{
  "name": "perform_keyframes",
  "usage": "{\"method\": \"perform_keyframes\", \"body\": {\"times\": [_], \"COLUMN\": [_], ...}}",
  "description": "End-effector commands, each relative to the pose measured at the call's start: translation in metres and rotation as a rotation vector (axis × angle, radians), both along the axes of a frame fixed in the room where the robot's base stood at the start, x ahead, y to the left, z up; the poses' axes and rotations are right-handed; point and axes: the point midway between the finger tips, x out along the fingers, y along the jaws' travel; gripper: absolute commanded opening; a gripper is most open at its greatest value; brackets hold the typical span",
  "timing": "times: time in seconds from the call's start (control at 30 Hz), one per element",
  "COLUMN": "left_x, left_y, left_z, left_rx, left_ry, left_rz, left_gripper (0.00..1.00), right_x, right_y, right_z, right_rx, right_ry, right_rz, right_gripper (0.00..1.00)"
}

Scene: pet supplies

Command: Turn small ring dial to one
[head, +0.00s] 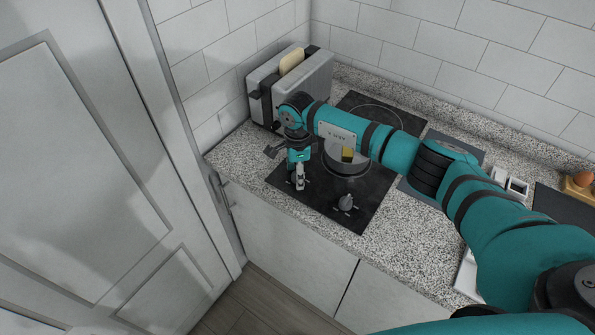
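The black cooktop (327,196) is set into the speckled counter. One dial (346,202), dark with a grey base, stands uncovered near its front edge. My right gripper (299,184) points down over the front left part of the cooktop, to the left of that dial. A second dial may be under the gripper, but the fingers cover that spot. The fingers are too small to tell whether they are open or shut, or touch anything. The dial markings cannot be read. My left gripper is not in view.
A grey pan (346,168) with a yellow block (347,154) in it stands behind the gripper, partly under my arm. A toaster (318,75) with bread stands at the back left. A white door (75,165) fills the left side. A board with eggs (582,184) lies far right.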

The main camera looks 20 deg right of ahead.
Motion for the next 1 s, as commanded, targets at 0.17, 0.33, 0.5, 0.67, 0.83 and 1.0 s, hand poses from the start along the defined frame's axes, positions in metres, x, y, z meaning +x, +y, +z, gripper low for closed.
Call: {"method": "perform_keyframes", "body": {"times": [0.17, 0.33, 0.5, 0.67, 0.83, 1.0], "left_x": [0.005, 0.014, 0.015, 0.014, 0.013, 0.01], "left_y": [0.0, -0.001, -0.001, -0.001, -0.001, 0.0], "left_z": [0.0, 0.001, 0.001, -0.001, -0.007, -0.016], "left_rx": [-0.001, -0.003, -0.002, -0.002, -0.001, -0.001], "left_ry": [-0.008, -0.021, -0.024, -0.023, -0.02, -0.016], "left_rz": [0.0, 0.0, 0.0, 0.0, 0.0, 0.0], "left_gripper": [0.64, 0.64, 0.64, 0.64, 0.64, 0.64], "right_x": [0.0, 0.0, 0.0, 0.0, 0.0, 0.001], "right_y": [0.0, 0.0, 0.0, 0.0, 0.0, 0.0], "right_z": [0.0, 0.001, 0.001, 0.0, -0.001, -0.002], "right_rx": [0.0, 0.0, 0.0, 0.001, 0.0, 0.0], "right_ry": [0.0, 0.0, 0.0, -0.001, 0.0, -0.002], "right_rz": [0.0, 0.0, -0.002, -0.021, -0.088, -0.208], "right_gripper": [0.34, 0.11, 0.01, 0.01, 0.01, 0.01]}}
